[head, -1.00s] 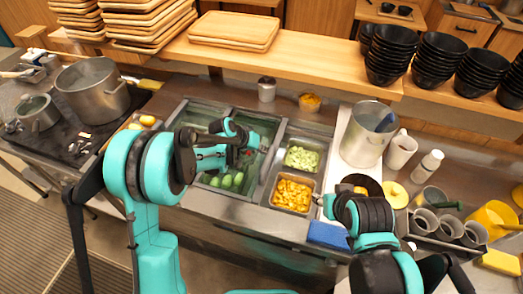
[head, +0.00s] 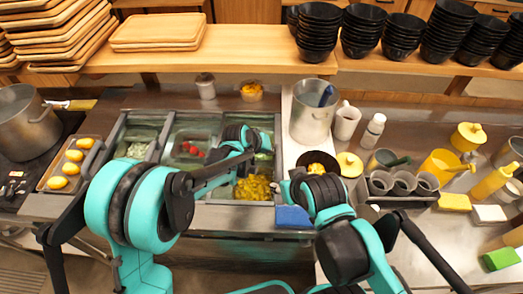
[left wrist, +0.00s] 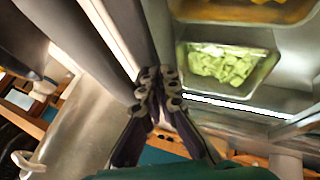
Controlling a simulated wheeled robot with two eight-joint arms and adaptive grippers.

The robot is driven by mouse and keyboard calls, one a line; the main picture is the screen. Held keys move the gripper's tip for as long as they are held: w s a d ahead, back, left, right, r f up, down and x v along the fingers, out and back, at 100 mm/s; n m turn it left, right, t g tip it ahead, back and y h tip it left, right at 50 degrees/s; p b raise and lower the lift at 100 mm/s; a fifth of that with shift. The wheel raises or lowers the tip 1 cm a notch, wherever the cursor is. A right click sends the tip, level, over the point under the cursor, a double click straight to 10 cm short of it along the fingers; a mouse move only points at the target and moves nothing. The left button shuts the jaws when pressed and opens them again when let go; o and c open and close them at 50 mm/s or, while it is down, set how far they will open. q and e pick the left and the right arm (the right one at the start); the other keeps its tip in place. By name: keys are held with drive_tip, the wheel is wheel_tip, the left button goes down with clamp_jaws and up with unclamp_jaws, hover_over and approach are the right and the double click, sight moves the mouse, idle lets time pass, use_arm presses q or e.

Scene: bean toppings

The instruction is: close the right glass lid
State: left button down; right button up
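The topping well (head: 116,138) is set in the counter, with a green-tinted glass-covered part at left and middle. Its right section holds a tray of yellow-orange pieces (head: 252,188) and a tray of chopped green pieces, partly behind my gripper. The green tray shows clearly in the left wrist view (left wrist: 222,66). I cannot tell how far the right glass lid covers this section. My left gripper (head: 252,145) is over the right section; in the wrist view its fingers (left wrist: 158,80) are together beside a long frame edge. My right gripper (head: 284,190) is near the blue sponge, its fingers unclear.
A blue sponge (head: 293,216) lies at the counter's front edge. A metal pot (head: 312,118) and white pitcher (head: 347,120) stand right of the well. A tray of yellow fruit (head: 70,160) is at left. A wooden shelf (head: 220,62) runs behind.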

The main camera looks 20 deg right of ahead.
use_arm(q)
drive_tip(key=shift+d, duration=0.1)
idle(0.3)
drive_tip(key=v, duration=1.2)
drive_tip(key=s+a+r+t+y+b, duration=0.1)
drive_tip(key=s+a+r, duration=0.15)
drive_tip(key=a, duration=0.85)
use_arm(e)
drive_tip(key=shift+f+b, duration=0.4)
drive_tip(key=shift+f, duration=0.5)
use_arm(q)
drive_tip(key=s+a+f+n+t+y, duration=0.1)
drive_tip(key=s+a+y, duration=0.1)
drive_tip(key=s+a, duration=0.5)
drive_tip(key=s+a+f+n+t+y+b, duration=0.1)
drive_tip(key=s+a+f+y, duration=0.1)
drive_tip(key=s+a, duration=0.6)
drive_tip(key=a+y, duration=0.1)
drive_tip(key=a, duration=0.5)
drive_tip(key=shift+a+f+n, duration=0.15)
drive_tip(key=shift+f+n, duration=0.1)
drive_tip(key=shift+n, duration=0.05)
use_arm(e)
drive_tip(key=shift+f, duration=0.75)
